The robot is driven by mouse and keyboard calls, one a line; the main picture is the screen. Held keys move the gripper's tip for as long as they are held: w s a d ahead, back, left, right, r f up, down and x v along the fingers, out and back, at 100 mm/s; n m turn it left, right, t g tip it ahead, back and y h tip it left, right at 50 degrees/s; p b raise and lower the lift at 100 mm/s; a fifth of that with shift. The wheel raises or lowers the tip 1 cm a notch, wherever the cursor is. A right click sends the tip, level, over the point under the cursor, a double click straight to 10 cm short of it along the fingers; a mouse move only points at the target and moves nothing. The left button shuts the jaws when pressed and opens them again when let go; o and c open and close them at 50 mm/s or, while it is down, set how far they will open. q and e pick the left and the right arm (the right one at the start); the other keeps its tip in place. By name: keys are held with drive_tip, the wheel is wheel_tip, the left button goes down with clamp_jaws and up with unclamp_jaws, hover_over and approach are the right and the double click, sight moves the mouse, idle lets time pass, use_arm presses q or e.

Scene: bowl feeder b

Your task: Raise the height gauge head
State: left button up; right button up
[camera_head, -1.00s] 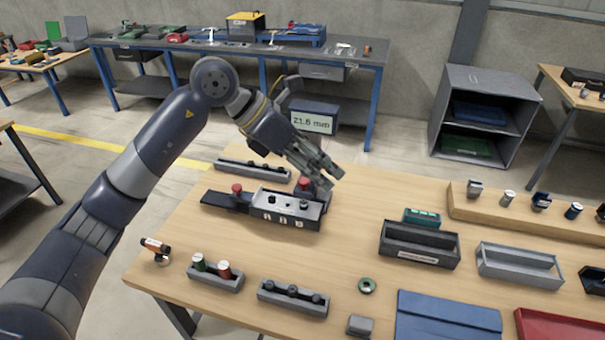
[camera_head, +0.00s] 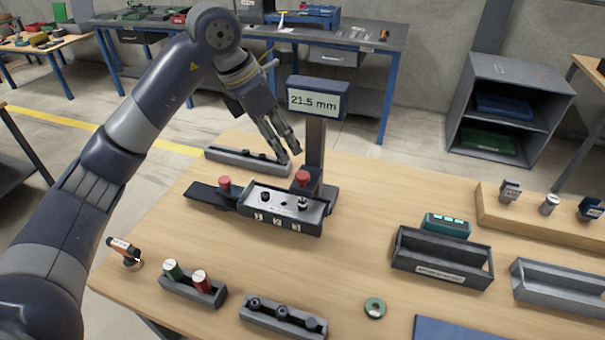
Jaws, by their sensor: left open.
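The height gauge has a dark upright column (camera_head: 315,143) topped by a display (camera_head: 318,99) reading 21.5 mm. A red knob (camera_head: 302,177) sits low at the column's front left. The gauge stands at the back of a dark fixture block (camera_head: 281,217) with positions numbered 1, 2 and 3. My left gripper (camera_head: 290,154) is open and empty, pointing down just left of the column and above the red knob, apart from the knob. The gauge head's details are too small to tell. My right gripper is out of view.
A dark slide with a second red knob (camera_head: 224,184) joins the fixture's left side. A long grey holder (camera_head: 240,160) lies behind, close under my left gripper. Trays of plugs (camera_head: 192,289) stand in front. A dark bin (camera_head: 442,262) is at right; the wood between is clear.

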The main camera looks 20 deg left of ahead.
sight(302, 175)
use_arm(q)
drive_tip(key=p+x, duration=0.3)
drive_tip(key=x, duration=0.6)
drive_tip(key=shift+w+d+f, duration=0.15)
drive_tip(key=shift+d+f, duration=0.05)
drive_tip(key=shift+f, duration=0.15)
drive_tip(key=shift+d+f, duration=0.1)
drive_tip(key=shift+f, duration=0.4)
